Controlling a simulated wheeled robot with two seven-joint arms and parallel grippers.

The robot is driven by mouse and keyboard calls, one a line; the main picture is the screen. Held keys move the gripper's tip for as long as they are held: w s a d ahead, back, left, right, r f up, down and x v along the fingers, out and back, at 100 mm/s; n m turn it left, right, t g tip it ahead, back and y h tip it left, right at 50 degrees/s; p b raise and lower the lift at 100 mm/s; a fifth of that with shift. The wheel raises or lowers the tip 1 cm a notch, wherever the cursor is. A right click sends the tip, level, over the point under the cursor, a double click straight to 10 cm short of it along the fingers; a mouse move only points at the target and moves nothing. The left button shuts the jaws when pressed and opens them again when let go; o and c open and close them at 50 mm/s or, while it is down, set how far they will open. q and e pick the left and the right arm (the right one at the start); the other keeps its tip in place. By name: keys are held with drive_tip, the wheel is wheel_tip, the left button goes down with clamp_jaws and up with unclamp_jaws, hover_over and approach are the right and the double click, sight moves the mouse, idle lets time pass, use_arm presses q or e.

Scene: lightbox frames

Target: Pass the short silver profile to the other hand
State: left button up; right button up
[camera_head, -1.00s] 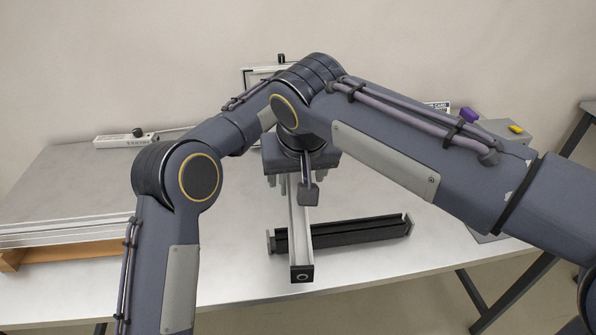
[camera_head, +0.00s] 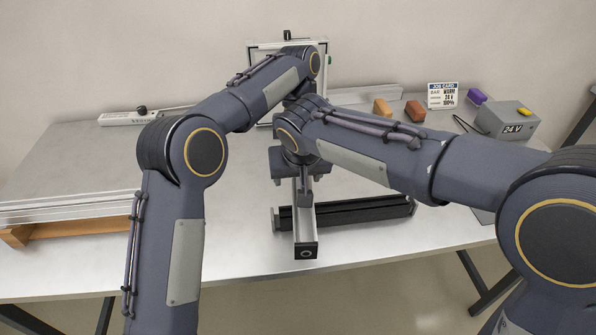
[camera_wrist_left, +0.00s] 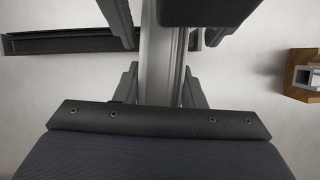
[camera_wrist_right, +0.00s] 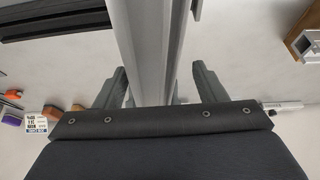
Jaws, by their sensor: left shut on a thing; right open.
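The short silver profile (camera_head: 305,225) points toward the front edge of the table, its dark end face nearest me. It runs up the middle of the left wrist view (camera_wrist_left: 160,75) and the right wrist view (camera_wrist_right: 150,50). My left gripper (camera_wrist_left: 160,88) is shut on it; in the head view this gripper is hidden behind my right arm. My right gripper (camera_head: 298,182) is open, with its fingers either side of the profile. In the right wrist view, a gap shows between the profile and the fingers (camera_wrist_right: 158,88).
A black profile (camera_head: 360,212) lies crosswise beyond the silver profile's near end. At left are long silver profiles (camera_head: 70,210) on a wooden block (camera_head: 18,236). Back right hold a job card (camera_head: 442,95), a 24 V box (camera_head: 508,120) and small coloured blocks (camera_head: 415,110). The front table strip is clear.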

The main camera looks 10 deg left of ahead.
drive_tip(key=shift+c, duration=0.4)
use_arm(q)
drive_tip(key=shift+d, duration=0.1)
use_arm(e)
drive_tip(key=shift+s+a, duration=0.1)
drive_tip(key=shift+a, duration=0.05)
drive_tip(key=c, duration=1.2)
use_arm(q)
drive_tip(key=o, duration=1.2)
use_arm(e)
drive_tip(key=shift+r, duration=0.1)
use_arm(q)
drive_tip(key=shift+o, duration=0.4)
use_arm(e)
clamp_jaws()
